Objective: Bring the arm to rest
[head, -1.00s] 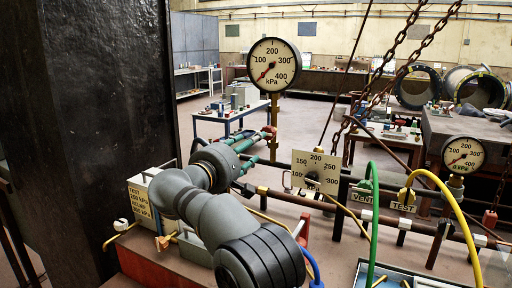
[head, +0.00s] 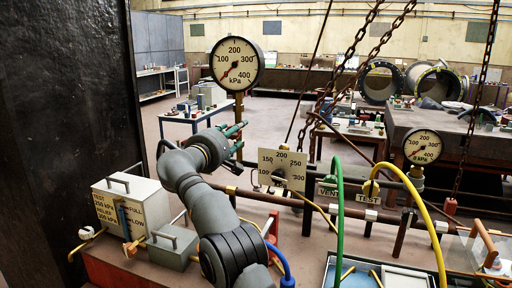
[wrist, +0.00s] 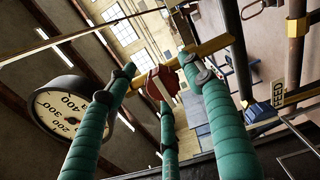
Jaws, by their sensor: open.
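My gripper (head: 242,138) is raised in the left middle of the head view, above the pipework, with its teal fingers spread and pointing right. In the wrist view my gripper (wrist: 160,82) shows three teal fingers standing apart with nothing held between them. My grey arm rises from the bottom of the head view and bends toward the gripper. A dial gauge (head: 236,65) on a brass stem stands behind the gripper in the head view. A gauge (wrist: 68,112) also shows at the left of the wrist view, beyond the fingers.
A pale labelled test box (head: 128,207) stands left of my arm, beside a dark pillar (head: 68,120). A square dial plate (head: 282,170), green hose (head: 339,220), yellow hose (head: 425,205) and small gauge (head: 422,147) lie right. Chains (head: 345,70) hang at centre right.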

